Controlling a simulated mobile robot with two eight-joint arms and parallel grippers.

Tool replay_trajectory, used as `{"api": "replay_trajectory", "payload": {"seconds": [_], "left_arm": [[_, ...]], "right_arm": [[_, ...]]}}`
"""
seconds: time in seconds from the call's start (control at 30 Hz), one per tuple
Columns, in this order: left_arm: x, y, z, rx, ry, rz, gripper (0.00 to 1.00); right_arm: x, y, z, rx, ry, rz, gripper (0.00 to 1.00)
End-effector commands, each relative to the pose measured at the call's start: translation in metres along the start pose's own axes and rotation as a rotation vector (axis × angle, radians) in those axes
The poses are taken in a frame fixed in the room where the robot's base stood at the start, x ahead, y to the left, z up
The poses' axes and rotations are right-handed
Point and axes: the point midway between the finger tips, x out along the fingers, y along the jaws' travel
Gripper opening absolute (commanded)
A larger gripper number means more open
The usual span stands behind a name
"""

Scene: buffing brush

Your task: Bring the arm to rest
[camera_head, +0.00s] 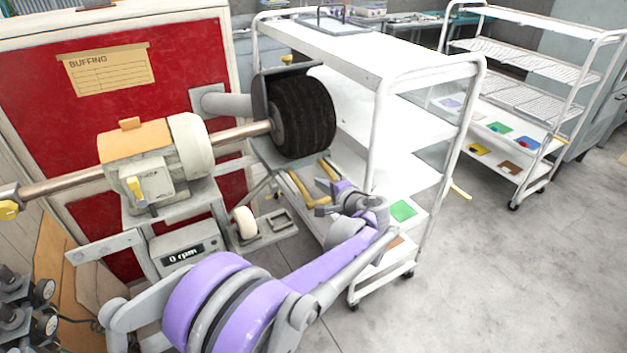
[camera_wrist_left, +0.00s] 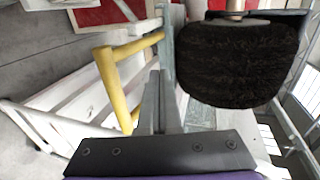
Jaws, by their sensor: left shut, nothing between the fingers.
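My left arm (camera_head: 240,295), purple and grey, reaches in from the bottom of the head view toward the buffing machine. My left gripper (camera_head: 322,198) is below the black buffing brush (camera_head: 303,117) and in front of the white cart. It is shut, with nothing held. In the left wrist view its grey fingers (camera_wrist_left: 163,103) point up the picture, and the black brush (camera_wrist_left: 237,62) is to their right. My right gripper is in neither view.
Yellow handles (camera_head: 300,188) are close to my left gripper; a yellow bar (camera_wrist_left: 112,85) shows left of the fingers. The white cart (camera_head: 370,75) stands behind it. A second rack (camera_head: 530,95) stands at the right. The grey floor (camera_head: 480,270) at the lower right is clear.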

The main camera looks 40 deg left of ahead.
Motion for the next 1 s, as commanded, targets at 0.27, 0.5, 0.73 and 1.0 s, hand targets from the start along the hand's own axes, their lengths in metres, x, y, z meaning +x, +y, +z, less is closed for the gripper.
{"api": "replay_trajectory", "payload": {"seconds": [0.27, 0.5, 0.73, 1.0], "left_arm": [[-0.013, 0.0, 0.0, -0.001, 0.0, 0.0, 0.0], [-0.029, 0.01, 0.015, -0.041, 0.014, 0.081, 0.0], [-0.1, 0.066, 0.072, -0.213, 0.07, 0.412, 0.0], [-0.204, 0.151, 0.134, -0.446, 0.129, 0.834, 0.0]], "right_arm": [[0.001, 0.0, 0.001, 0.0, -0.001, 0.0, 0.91], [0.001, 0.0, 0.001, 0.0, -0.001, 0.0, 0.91], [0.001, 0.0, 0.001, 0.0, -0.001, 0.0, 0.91], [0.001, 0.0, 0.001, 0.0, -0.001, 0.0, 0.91]]}}
